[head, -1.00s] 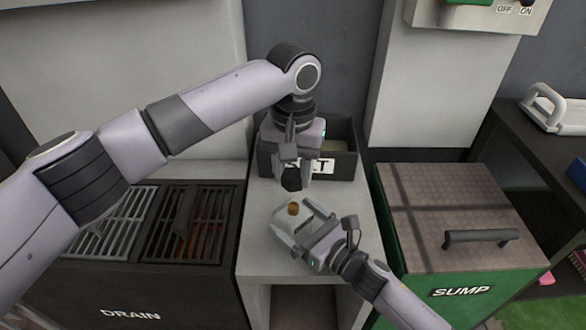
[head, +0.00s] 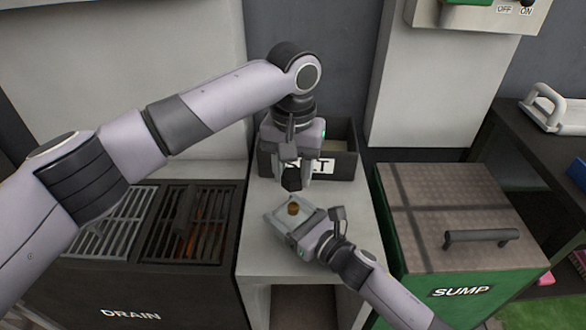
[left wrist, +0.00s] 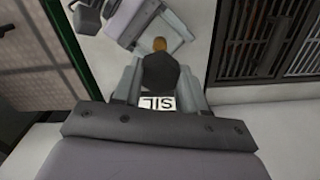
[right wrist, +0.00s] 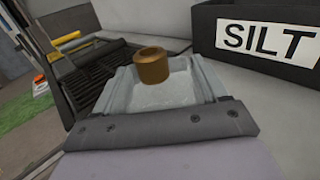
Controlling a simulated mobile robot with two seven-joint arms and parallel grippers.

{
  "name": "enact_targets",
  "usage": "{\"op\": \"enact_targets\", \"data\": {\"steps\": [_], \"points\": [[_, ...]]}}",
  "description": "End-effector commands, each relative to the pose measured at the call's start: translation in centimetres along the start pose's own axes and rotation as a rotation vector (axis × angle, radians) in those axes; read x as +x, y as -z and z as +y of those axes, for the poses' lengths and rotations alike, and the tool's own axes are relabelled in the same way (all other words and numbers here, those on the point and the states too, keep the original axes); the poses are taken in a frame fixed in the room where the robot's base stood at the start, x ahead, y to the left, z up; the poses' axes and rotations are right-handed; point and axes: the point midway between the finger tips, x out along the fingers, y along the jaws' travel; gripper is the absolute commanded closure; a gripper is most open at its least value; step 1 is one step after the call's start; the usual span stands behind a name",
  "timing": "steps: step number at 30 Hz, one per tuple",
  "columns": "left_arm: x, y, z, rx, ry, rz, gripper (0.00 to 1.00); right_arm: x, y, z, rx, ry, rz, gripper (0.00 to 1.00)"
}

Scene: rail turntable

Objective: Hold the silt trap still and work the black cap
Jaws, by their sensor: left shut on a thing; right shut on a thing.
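The silt trap (head: 272,217) is a pale grey, shallow block with a brass neck (head: 293,209) standing up from it. It lies on the light grey worktop, and the neck is bare in the right wrist view (right wrist: 152,66). My right gripper (head: 297,222) is shut on the trap from the near right side; its fingertips are mostly hidden in the head view. My left gripper (head: 299,178) points down and is shut on the black cap (head: 291,180), a dark faceted piece, also between its fingers in the left wrist view (left wrist: 171,78). The cap is apart from the neck.
A dark bin labelled SILT (head: 344,164) stands behind my left gripper. The DRAIN grating (head: 185,225) is left of the worktop (head: 285,262), and the green SUMP box (head: 455,210) with a black handle is to the right. The worktop's front is clear.

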Motion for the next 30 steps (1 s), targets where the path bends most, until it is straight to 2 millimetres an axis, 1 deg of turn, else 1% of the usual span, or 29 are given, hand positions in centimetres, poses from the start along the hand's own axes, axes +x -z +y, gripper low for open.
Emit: {"op": "enact_targets", "data": {"steps": [8, 13, 17, 25, 30], "points": [[0.0, 0.0, 0.0, 0.000, 0.000, 0.000, 0.92, 0.0, 0.0, 0.0, 0.000, 0.000, 0.000, 0.82], [0.4, 0.0, 0.0, 0.000, -0.001, -0.001, 0.92, 0.0, 0.0, 0.0, 0.000, 0.000, 0.000, 0.82], [1.0, 0.0, 0.0, 0.000, -0.001, 0.000, 0.92, 0.0, 0.0, 0.0, 0.000, 0.000, 0.000, 0.82], [3.1, -0.1, 0.0, -0.001, -0.001, -0.002, 0.92, 0.0, 0.0, 0.0, 0.000, 0.000, 0.001, 0.82], [3.7, 0.0, 0.0, 0.000, 0.000, 0.001, 0.92, 0.0, 0.0, 0.0, 0.000, 0.000, 0.001, 0.82]]}}
